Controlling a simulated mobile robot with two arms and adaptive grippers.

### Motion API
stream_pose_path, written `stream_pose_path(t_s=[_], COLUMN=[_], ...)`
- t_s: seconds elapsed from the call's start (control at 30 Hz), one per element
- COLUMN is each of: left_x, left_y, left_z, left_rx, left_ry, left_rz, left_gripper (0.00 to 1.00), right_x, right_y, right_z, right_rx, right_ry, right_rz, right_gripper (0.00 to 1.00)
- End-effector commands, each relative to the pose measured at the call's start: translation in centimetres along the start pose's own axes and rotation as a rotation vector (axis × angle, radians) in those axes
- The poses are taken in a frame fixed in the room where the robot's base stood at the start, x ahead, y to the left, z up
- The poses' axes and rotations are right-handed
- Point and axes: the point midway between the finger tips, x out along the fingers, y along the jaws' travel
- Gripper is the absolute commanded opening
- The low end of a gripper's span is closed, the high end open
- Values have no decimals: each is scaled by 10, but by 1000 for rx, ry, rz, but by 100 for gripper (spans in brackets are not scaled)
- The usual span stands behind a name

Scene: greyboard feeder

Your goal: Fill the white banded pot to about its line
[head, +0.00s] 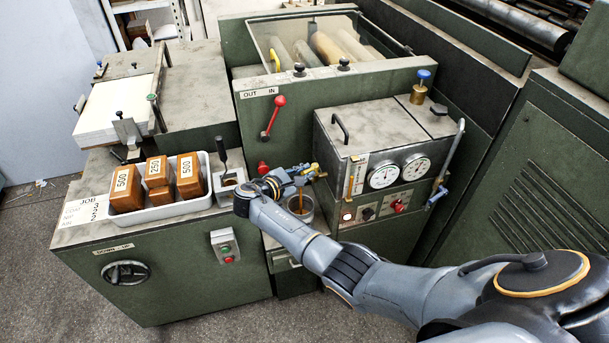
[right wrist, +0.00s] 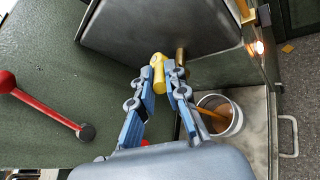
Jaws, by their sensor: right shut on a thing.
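The pot (head: 308,215) stands below the front of the grey dial box, partly hidden by my right arm. In the right wrist view the pot (right wrist: 237,122) has a pale rim, and a brown stream (right wrist: 211,117) runs down into it over brown liquid inside. I cannot make out its band or line, or how the level compares with it. My right gripper (head: 305,172) is shut on the yellow tap handle (right wrist: 158,73), beside and above the pot. My left gripper is not in view.
The dial box (head: 385,130) has two gauges and a lit lamp. A red-knobbed lever (head: 272,118) stands to its left. A white tray (head: 180,211) holds brown blocks marked 500 and 250, with a small tool box (head: 228,184) beside it. The green cabinet's front edge is near.

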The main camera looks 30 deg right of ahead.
Motion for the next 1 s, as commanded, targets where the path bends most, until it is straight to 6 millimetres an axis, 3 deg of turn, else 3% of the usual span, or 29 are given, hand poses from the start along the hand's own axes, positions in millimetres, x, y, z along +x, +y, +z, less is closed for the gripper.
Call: stream_pose_path(t_s=[0.27,0.3,0.4,0.77,1.0], left_x=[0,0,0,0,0], left_y=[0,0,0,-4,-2], left_z=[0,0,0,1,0], left_rx=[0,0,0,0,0], left_ry=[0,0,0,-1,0], left_rz=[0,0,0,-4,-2], left_gripper=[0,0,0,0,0], right_x=[1,1,1,-4,-45], right_y=[0,0,0,0,0], right_z=[1,1,1,0,-1], right_rx=[0,0,0,0,1], right_ry=[-2,-2,-2,1,4], right_rz=[0,0,0,2,4], right_gripper=[0,20,36,36,36])
